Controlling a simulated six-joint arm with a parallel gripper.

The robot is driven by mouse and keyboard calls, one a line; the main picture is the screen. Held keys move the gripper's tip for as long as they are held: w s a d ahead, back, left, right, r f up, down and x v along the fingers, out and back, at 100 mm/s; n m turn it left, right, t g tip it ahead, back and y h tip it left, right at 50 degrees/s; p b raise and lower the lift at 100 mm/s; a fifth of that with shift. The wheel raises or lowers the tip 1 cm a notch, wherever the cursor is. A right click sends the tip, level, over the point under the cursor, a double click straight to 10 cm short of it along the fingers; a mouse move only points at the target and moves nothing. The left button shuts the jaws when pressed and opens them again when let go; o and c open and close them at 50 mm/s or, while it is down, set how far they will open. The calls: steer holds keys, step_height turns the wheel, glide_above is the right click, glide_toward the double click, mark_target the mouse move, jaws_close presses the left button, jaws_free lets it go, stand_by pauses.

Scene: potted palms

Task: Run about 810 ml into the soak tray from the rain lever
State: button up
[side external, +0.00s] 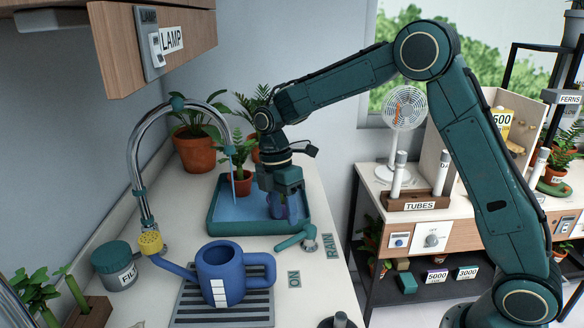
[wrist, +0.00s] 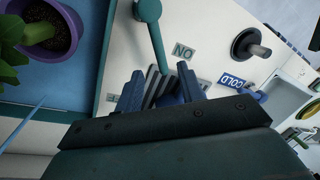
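The soak tray (side external: 222,227) is a teal tray on the counter with blue water in it and a potted palm (side external: 237,183) standing inside. A thin blue stream (side external: 233,180) falls from the curved tap (side external: 140,165) into the tray; it also shows in the wrist view (wrist: 22,122). The green rain lever (side external: 293,241) sits beside the tray, next to the RAIN label (side external: 329,245). My gripper (side external: 284,210) is over the tray's right side, apart from the lever. Its fingers (wrist: 160,90) are apart and empty.
A blue watering can (side external: 222,262) with a yellow rose stands on a slatted grate in front of the tray. A lidded FILL-like jar (side external: 115,266) is at left.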

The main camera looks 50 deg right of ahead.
mark_target(295, 239)
steer(key=shift+s+a+f, duration=0.1)
steer(key=shift+s+f, duration=0.1)
steer(key=shift+f, duration=0.8)
steer(key=shift+s+d+f, duration=0.1)
steer(key=shift+s+f, duration=0.1)
steer(key=shift+f, duration=0.8)
steer(key=shift+s+a+f, duration=0.1)
steer(key=shift+s+f, duration=0.1)
steer(key=shift+f, duration=0.8)
jaws_close()
